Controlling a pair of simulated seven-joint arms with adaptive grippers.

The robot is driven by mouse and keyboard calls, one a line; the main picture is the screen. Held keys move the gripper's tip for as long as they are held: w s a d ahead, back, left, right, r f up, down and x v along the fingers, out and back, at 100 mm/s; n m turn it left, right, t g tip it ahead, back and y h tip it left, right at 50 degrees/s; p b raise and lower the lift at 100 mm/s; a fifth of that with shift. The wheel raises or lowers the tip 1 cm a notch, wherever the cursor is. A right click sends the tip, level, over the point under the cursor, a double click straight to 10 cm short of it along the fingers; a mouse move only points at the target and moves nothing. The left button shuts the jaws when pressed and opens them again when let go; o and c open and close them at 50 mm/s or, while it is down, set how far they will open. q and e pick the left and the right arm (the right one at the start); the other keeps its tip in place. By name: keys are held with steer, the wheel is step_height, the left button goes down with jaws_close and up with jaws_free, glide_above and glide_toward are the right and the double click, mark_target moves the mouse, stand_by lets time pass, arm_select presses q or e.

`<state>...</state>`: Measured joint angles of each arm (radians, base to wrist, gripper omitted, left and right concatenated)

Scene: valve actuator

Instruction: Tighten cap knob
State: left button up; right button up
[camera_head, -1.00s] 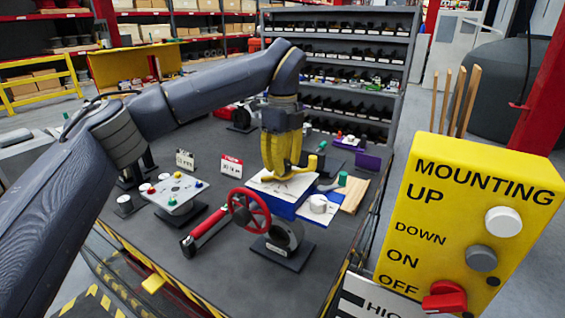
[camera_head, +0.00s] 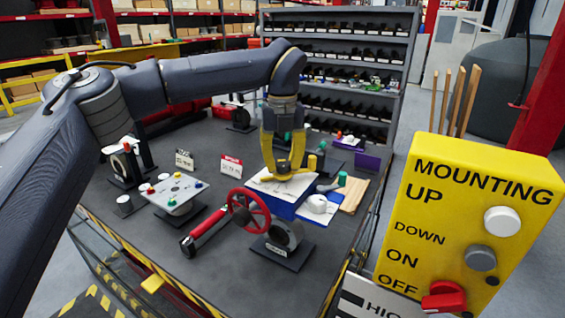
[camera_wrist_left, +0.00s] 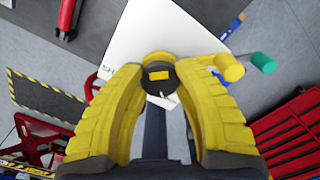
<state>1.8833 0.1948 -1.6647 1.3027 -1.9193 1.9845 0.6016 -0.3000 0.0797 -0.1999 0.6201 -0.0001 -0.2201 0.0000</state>
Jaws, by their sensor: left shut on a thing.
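My left gripper (camera_head: 283,178) points down at a blue block with a white top (camera_head: 285,208) on the dark workbench. In the left wrist view its yellow fingers (camera_wrist_left: 160,78) lie on both sides of a dark round cap knob with a yellow centre (camera_wrist_left: 158,76), and are shut on it. In the head view the fingers hide most of the knob. A white sheet-like surface (camera_wrist_left: 150,30) lies beneath it in the wrist view. My right gripper is not in view.
A red handwheel valve (camera_head: 250,210) with a red lever (camera_head: 208,226) stands in front. A yellow peg (camera_head: 311,163) and a green-capped part (camera_head: 342,179) stand close right of the fingers. A yellow control panel (camera_head: 450,225) fills the right.

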mark_target(283, 162)
arm_select(q)
steer(key=m, duration=0.4)
steer(key=shift+m, duration=1.8)
steer(key=o, duration=1.3)
step_height(283, 162, up, 12)
